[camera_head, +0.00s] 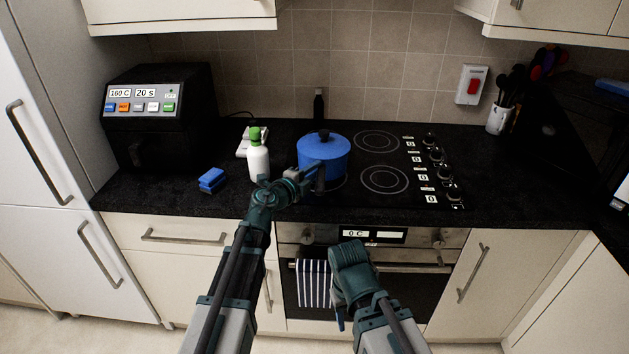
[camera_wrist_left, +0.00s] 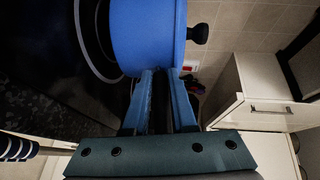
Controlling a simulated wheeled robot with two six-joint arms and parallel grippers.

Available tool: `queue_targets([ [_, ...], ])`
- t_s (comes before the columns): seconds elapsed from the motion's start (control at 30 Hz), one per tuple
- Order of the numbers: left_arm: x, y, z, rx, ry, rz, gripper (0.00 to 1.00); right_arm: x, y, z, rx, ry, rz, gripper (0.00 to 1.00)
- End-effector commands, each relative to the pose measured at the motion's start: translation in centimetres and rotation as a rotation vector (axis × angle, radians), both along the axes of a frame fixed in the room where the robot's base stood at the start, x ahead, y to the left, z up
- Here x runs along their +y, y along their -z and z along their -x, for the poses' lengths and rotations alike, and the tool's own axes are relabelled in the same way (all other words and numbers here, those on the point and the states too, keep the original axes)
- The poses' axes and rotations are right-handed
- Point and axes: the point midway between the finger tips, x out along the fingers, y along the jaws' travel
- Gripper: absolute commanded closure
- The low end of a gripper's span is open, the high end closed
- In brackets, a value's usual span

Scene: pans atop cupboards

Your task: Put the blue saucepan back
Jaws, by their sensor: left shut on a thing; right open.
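The blue saucepan (camera_head: 323,157), with a blue lid and a black knob, is at the left side of the hob. It is upright; I cannot tell whether its base touches the hob. My left gripper (camera_head: 319,178) is at its near side, shut on its dark handle, most of which the fingers hide. In the left wrist view the saucepan (camera_wrist_left: 145,35) fills the top middle, just beyond the fingers (camera_wrist_left: 165,100). My right gripper (camera_head: 340,318) is low in front of the oven, open and away from the pan; its fingers are mostly hidden.
A white bottle with a green cap (camera_head: 258,158) and a blue sponge (camera_head: 212,180) stand left of the pan. A dark bottle (camera_head: 318,104) is behind it. Two hob rings (camera_head: 383,180) to the right are empty. A striped towel (camera_head: 313,283) hangs on the oven handle. Wall cupboards (camera_head: 180,12) hang above.

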Motion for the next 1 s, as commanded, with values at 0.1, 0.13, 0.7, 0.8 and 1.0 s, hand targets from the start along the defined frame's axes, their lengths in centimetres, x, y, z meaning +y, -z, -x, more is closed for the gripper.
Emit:
queue_targets([
  [0.1,0.0,2.0,0.0,0.0,0.0,0.001,1.0,0.0,2.1,0.0,0.0,0.0,0.0,0.5],
  [0.13,0.0,2.3,0.0,0.0,0.0,0.001,1.0,0.0,2.4,0.0,0.0,0.0,0.0,0.5],
  [0.7,0.0,2.8,0.0,0.0,0.0,0.0,0.59,0.0,2.8,0.0,0.0,0.0,0.0,0.5],
  [0.8,0.0,2.8,0.0,0.0,0.0,0.0,0.46,0.0,2.8,0.0,0.0,0.0,0.0,0.5],
  [1.0,0.0,2.8,0.0,0.0,0.0,0.0,0.46,0.0,2.8,0.0,0.0,0.0,0.0,0.5],
])
